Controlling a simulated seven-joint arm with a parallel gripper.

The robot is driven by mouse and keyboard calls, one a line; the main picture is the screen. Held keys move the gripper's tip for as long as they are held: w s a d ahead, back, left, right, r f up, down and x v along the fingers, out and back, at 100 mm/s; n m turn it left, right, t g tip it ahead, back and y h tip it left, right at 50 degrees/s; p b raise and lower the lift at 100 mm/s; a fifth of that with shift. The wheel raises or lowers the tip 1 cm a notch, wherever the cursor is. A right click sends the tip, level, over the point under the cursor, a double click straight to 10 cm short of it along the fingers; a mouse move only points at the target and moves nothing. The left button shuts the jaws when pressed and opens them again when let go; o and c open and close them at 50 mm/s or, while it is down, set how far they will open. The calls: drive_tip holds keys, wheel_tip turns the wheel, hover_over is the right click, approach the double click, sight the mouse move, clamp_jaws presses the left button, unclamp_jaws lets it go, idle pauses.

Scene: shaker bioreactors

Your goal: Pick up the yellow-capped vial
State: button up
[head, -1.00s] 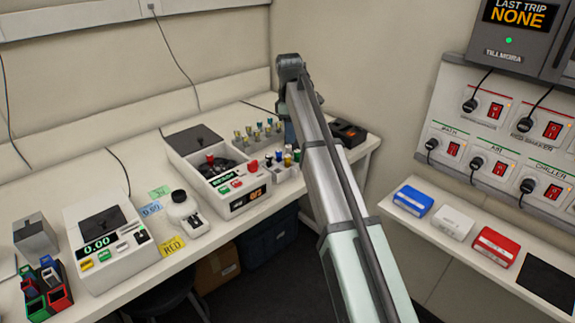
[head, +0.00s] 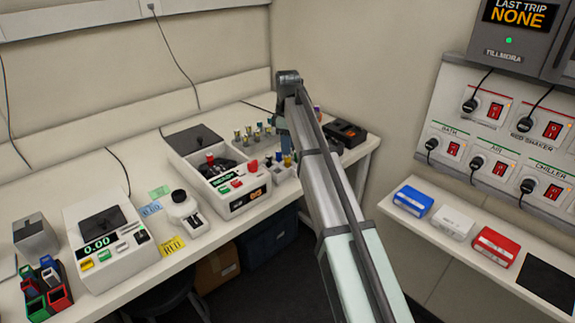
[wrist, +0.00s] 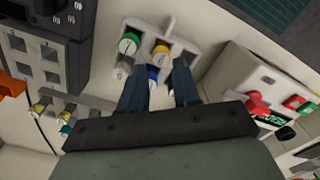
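The yellow-capped vial (wrist: 161,52) stands in a small white rack (wrist: 179,38) beside a green-capped vial (wrist: 129,44) and a blue-capped vial (wrist: 152,74). My gripper (wrist: 157,74) is open over the rack, its two dark fingers apart. The blue cap shows between the fingers, and the yellow cap lies just beyond the fingertips. I cannot tell whether the fingers touch anything. In the head view the yellow cap (head: 288,160) shows at the edge of my arm, which hides part of the rack and the fingertips.
A white device with a red knob (head: 210,158) stands left of the rack; it is at the right in the wrist view (wrist: 275,100). Several other vials (head: 250,131) stand behind the rack. A dark tray-like box (head: 346,132) is at the bench's right end.

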sight(287, 157)
drive_tip(key=shift+f, duration=2.55)
drive_tip(key=c, duration=0.4)
drive_tip(key=shift+c, duration=0.2)
drive_tip(key=shift+r, duration=0.1)
wheel_tip(287, 157, up, 10)
drive_tip(key=shift+f, duration=0.1)
drive_tip(key=shift+s+a, duration=0.1)
